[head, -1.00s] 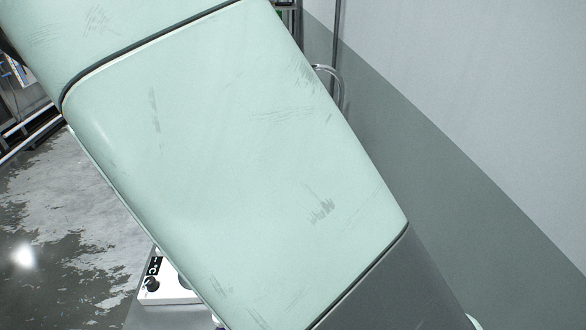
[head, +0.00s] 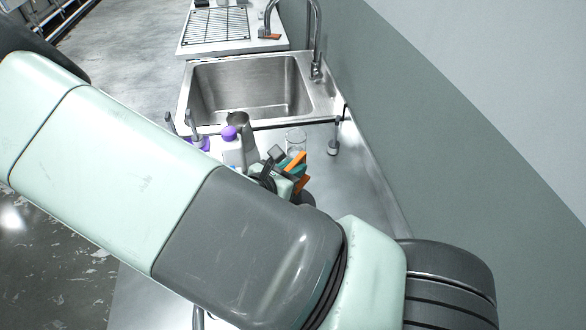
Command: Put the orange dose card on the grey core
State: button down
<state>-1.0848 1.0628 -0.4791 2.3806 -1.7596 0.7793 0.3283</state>
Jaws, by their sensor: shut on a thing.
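A small flat orange thing (head: 269,36) lies at the back by the tap. I cannot tell whether either orange thing is the dose card.
A steel sink (head: 250,88) with a tall tap (head: 316,45) lies beyond my arm, with a wire rack (head: 216,26) behind it. A purple-capped bottle (head: 231,149), a steel jug (head: 238,124) and a clear glass (head: 295,140) stand before the sink. A wall (head: 400,110) bounds the right.

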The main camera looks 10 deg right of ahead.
jog(key=shift+f, duration=0.2)
jog(key=shift+f, duration=0.15)
jog(key=c, duration=1.1)
grip_release()
jog(key=shift+o, duration=0.2)
